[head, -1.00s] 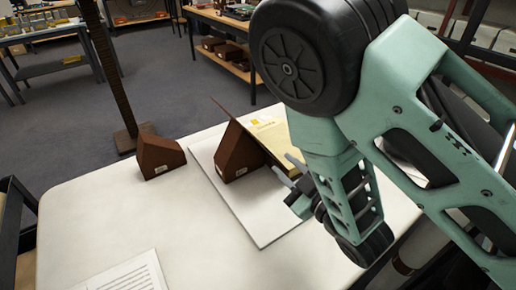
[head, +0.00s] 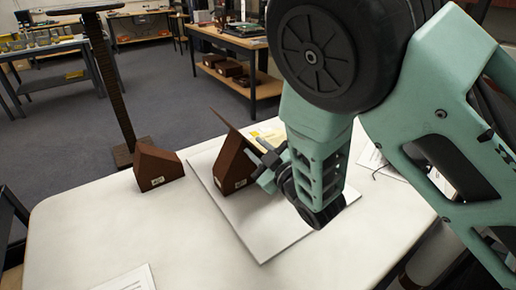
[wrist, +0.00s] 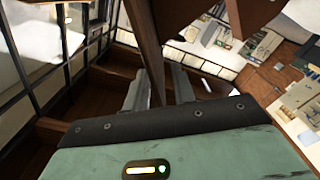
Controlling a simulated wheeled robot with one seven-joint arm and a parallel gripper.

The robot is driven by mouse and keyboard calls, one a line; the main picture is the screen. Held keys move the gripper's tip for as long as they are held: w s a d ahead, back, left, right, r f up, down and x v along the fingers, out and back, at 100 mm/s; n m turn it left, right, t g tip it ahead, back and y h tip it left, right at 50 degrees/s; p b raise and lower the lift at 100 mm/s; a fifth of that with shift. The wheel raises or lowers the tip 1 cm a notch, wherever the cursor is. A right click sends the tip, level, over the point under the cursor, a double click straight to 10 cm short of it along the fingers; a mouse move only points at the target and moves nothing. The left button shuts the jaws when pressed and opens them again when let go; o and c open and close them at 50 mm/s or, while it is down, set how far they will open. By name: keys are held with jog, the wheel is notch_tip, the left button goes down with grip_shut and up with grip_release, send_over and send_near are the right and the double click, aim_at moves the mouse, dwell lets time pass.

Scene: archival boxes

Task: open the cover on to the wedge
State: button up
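A brown wedge (head: 233,165) stands on a white board on the table in the head view. A thin brown cover (head: 232,124) slopes along the wedge's right side, its upper end up to the left. A yellowish sheet or page (head: 265,131) shows behind it, mostly hidden by my arm. My gripper (head: 265,165) is at the lower right of the cover, its fingers apart. In the wrist view, the fingers (wrist: 158,90) stand on either side of a brown strip (wrist: 147,40), seemingly the cover's edge; contact is unclear.
A second brown wedge (head: 157,167) stands on the table left of the white board (head: 285,232). A printed sheet (head: 130,280) lies at the front edge, and other papers (head: 372,158) lie right of my arm.

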grip_shut()
dwell(1.5)
